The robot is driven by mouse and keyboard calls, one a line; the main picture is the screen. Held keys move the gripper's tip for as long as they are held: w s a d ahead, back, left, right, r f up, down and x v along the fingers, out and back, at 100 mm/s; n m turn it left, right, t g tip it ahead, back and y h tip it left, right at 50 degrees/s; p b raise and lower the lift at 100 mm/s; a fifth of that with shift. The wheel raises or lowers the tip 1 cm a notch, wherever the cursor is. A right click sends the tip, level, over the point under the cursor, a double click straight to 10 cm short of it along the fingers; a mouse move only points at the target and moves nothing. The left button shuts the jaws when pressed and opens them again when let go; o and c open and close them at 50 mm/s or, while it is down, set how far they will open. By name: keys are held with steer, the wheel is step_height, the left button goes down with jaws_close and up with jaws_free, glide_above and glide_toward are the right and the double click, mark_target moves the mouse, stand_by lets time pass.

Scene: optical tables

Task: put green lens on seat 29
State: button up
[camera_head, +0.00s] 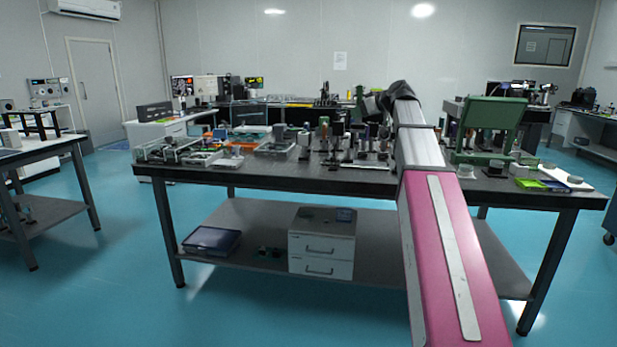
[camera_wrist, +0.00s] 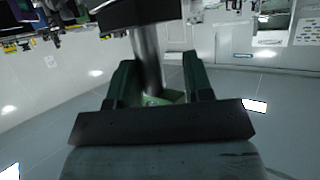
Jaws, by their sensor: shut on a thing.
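My gripper (camera_wrist: 158,92) fills the lower middle of the wrist view, with a dark finger on each side. It is shut on a mounted piece, apparently the green lens, with a bright metal post (camera_wrist: 147,62), a green part (camera_wrist: 165,97) between the fingers and a dark block at the top edge. The lens face does not show. In the head view my arm reaches over the middle of the optical table (camera_head: 270,179), and its end is too small and dark to show the held piece. Seat 29 cannot be picked out.
Many small posts and mounts crowd the table's middle and left. A large green instrument (camera_head: 491,115) stands right of my arm, with a green and yellow pad (camera_head: 540,185) near the right end. A white drawer unit (camera_head: 321,245) is on the lower shelf. Floor around is clear.

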steer(key=s+f+m+t+h, duration=0.2)
steer(key=f+m+h, duration=0.1)
steer(key=f, duration=0.8)
steer(key=s+f+m+t+h, duration=0.1)
steer(key=s+f+m+h, duration=0.15)
steer(key=f, duration=0.85)
steer(key=s+f+m+h, duration=0.1)
steer(key=s+f, duration=0.4)
steer(key=f, duration=0.2)
steer(key=s+f+m+h, duration=0.2)
steer(key=s+f, duration=0.2)
steer(key=f, duration=0.4)
steer(key=shift+s, duration=0.35)
steer(key=shift+f, duration=0.15)
